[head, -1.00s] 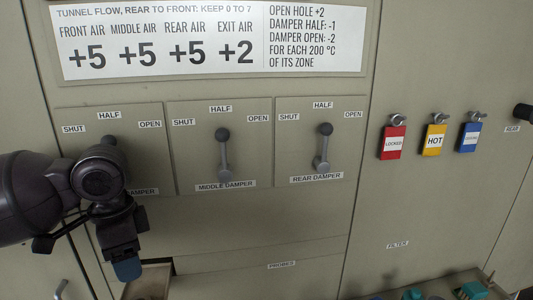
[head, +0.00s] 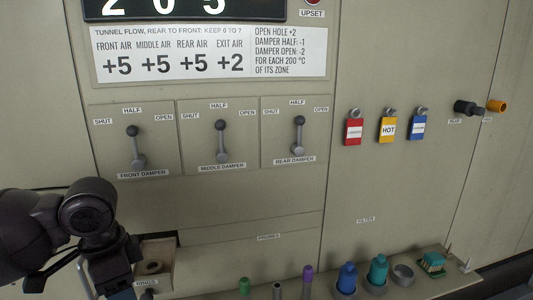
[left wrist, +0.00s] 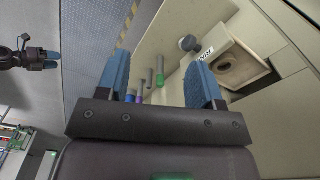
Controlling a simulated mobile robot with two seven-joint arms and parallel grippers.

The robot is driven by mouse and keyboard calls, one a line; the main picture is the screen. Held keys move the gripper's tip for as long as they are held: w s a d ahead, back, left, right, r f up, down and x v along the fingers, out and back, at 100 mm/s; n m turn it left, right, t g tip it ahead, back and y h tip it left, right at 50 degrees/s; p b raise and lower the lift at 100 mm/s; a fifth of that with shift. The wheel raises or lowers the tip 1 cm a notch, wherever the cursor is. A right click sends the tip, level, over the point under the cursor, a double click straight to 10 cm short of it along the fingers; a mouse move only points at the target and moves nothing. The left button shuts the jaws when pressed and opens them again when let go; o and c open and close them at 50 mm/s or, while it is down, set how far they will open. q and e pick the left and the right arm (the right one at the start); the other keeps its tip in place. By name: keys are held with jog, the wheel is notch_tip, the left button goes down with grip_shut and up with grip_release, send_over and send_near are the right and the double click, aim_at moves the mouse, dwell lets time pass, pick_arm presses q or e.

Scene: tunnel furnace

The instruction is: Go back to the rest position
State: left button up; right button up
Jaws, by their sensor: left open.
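My left gripper (head: 122,292) is at the lower left of the head view, in front of the panel and close to an open drawer (head: 155,250) labelled RINGS. Its fingertips are partly cut off by the frame's lower edge. In the left wrist view the left gripper (left wrist: 158,82) has its two blue fingers wide apart with nothing held between them. My right gripper (left wrist: 46,59) shows small at the left of the left wrist view, away from the panel; its opening is too small to judge. It is outside the head view.
Three damper levers, front (head: 135,148), middle (head: 221,142) and rear (head: 298,136), stand at HALF. Red (head: 353,132), yellow (head: 388,129) and blue (head: 418,127) tags hang at the right. A ledge (head: 325,290) below carries coloured probes and bottles. Floor (left wrist: 90,40) lies open beside it.

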pick_arm(q)
jog(key=s+d+f+n+t+h, duration=0.1)
jog(key=s+d+f+h, duration=0.15)
jog(key=f, duration=0.45)
jog(key=s+d+f+n+t+h, duration=0.1)
jog(key=s+d+f+t, duration=0.1)
jog(key=s+d+f, duration=0.35)
jog(key=s+a+f+n+y, duration=0.5)
jog(key=s+a+f+n, duration=0.4)
jog(key=s+a, duration=0.25)
jog(key=w+f+t+b, duration=0.2)
jog(key=w+f+t, duration=0.5)
jog(key=f, duration=0.5)
jog(key=shift+d+f+m+t+h, duration=0.35)
jog(key=shift+m+t+h, duration=0.1)
jog(key=shift+t, duration=0.25)
pick_arm(e)
jog(key=shift+x, duration=0.9)
pick_arm(q)
jog(key=shift+w, duration=0.1)
pick_arm(e)
jog(key=shift+a+f, duration=0.1)
